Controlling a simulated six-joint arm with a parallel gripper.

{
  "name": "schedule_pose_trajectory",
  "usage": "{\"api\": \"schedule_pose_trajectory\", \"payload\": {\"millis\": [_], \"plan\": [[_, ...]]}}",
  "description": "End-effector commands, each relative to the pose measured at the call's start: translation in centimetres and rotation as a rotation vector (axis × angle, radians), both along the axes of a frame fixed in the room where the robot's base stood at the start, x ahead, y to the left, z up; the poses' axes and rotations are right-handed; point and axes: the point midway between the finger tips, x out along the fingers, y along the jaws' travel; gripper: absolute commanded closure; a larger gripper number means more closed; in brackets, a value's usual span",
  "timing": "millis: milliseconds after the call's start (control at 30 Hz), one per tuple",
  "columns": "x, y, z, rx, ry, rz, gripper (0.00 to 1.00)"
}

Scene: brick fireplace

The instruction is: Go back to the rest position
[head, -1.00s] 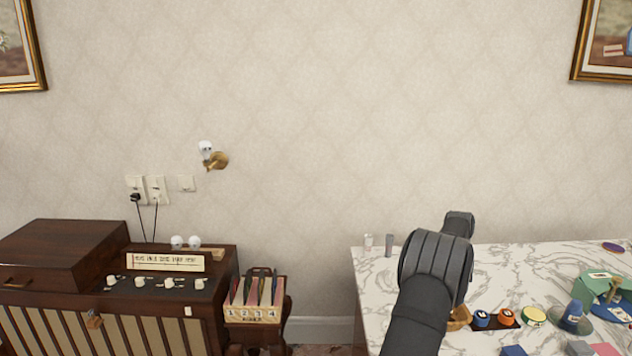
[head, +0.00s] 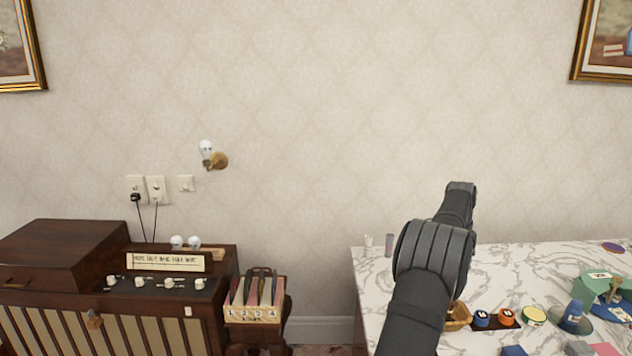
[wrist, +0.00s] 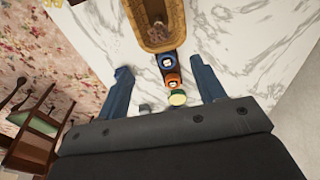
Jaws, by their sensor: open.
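My gripper shows in the wrist view (wrist: 162,75), with its two blue-grey fingers apart and nothing between them. It hangs above a white marble tabletop (head: 380,300). Beyond and between the fingers, in line below, are a blue round item (wrist: 167,60), an orange one (wrist: 171,80) and a pale yellow one (wrist: 177,98). In the head view my dark arm rises over the tabletop's left part, and the fingers cannot be made out there.
A wooden bowl (wrist: 181,30) lies on the tabletop. A blue hat-like item (head: 574,316) and a green box (head: 598,284) are at the right. Two small cylinders stand at the back left. A wooden radio cabinet (head: 170,285) and numbered rack (head: 254,305) are left.

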Motion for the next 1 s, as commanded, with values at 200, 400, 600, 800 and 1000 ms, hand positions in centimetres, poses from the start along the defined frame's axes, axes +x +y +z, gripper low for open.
{"api": "schedule_pose_trajectory", "payload": {"millis": [200, 400, 600, 800, 1000], "plan": [[-0.1, -0.6, -4.7, 0.002, 0.004, 0.000, 0.37], [-0.1, -1.0, -8.7, 0.002, 0.004, 0.000, 0.37], [0.1, -1.5, -10.6, -0.002, -0.003, 0.000, 0.37], [0.1, -1.4, -6.5, -0.001, -0.002, -0.001, 0.37], [-1.1, 0.0, -4.6, 0.000, 0.001, 0.000, 0.37]]}}
